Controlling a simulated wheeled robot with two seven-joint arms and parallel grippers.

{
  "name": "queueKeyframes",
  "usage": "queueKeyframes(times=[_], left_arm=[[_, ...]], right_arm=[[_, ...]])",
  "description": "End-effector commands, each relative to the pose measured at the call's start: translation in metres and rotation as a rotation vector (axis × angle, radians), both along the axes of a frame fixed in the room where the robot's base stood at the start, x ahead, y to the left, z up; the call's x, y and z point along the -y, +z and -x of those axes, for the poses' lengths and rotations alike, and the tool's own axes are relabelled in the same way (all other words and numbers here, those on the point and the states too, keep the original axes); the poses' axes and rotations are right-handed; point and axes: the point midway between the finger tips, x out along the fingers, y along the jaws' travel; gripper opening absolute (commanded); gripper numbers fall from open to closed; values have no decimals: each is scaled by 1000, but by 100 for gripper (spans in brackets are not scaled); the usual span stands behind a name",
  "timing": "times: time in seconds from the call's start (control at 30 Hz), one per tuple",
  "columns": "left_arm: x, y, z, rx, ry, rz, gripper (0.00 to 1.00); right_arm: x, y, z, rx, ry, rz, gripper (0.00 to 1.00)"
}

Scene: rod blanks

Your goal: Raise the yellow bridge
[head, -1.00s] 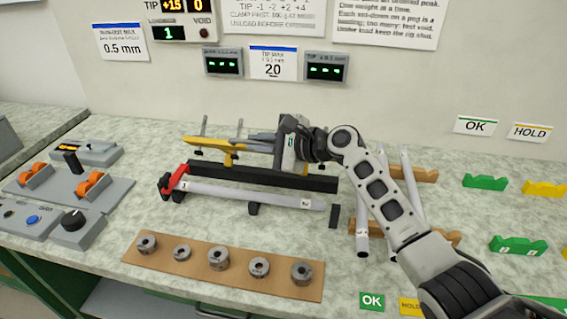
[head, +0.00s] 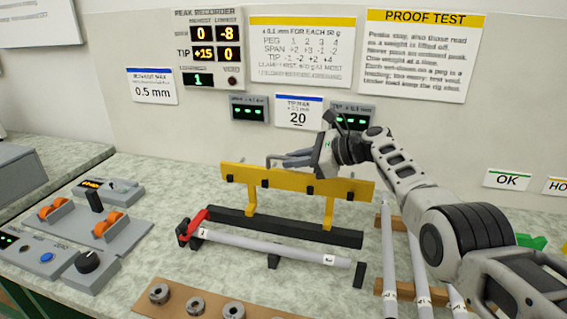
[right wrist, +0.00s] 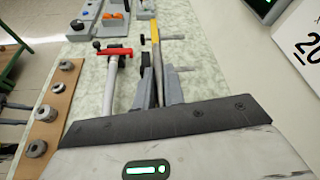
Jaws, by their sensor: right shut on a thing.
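The yellow bridge (head: 238,174) stands upright on its two legs along the black base bar (head: 285,226), with several dark pegs on its beam. It also shows edge-on in the right wrist view (right wrist: 155,36). My right gripper (head: 278,161) is at the top edge of the beam, coming from the right and behind. In the right wrist view its fingers (right wrist: 157,95) are closed around the bridge's edge. The exact contact is partly hidden. A grey rod (head: 275,244) lies in front of the base, its left end at the red clamp (head: 193,225). My left gripper is not in view.
A board with ring weights (head: 195,306) lies in front. Several rods (head: 389,255) rest on wooden supports at the right, under my right arm. Control boxes (head: 100,222) stand at the left. Wall displays (head: 249,108) are close behind the gripper.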

Motion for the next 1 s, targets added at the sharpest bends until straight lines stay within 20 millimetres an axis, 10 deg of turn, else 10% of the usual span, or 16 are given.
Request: queueKeyframes(times=[0.5,0.6,1.0], left_arm=[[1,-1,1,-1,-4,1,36],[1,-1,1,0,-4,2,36],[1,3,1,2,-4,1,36]], right_arm=[[3,-5,1,-4,2,6,0],[4,-5,0,-4,2,6,33],[7,0,0,-1,-3,2,33]])
